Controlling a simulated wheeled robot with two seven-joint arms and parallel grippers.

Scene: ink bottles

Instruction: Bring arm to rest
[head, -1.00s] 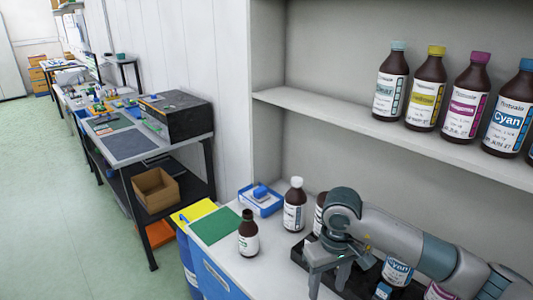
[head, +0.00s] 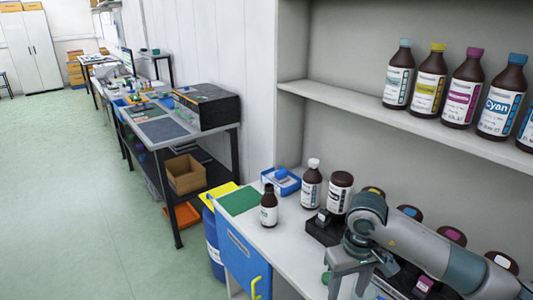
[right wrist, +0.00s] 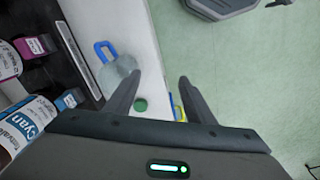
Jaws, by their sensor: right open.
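My right gripper (head: 350,275) hangs at the front of the counter, its fingers apart and nothing between them. In the right wrist view the open fingers (right wrist: 160,75) point past the counter's edge toward the floor. A small green cap (right wrist: 140,104) shows behind the fingers, on the counter. A cyan-labelled bottle (right wrist: 25,125) and a magenta-labelled one (right wrist: 18,52) are left of the gripper, apart from it. My right arm hides part of the black tray (head: 322,232) and the bottles there. My left gripper is out of view.
A white-capped brown bottle (head: 311,186), a brown bottle (head: 339,194) and a small dark-capped bottle (head: 269,208) stand on the counter. Several labelled bottles line the shelf (head: 400,120) above. A green mat (head: 240,201) and blue box (head: 283,182) lie left. Green floor (head: 90,200) is open.

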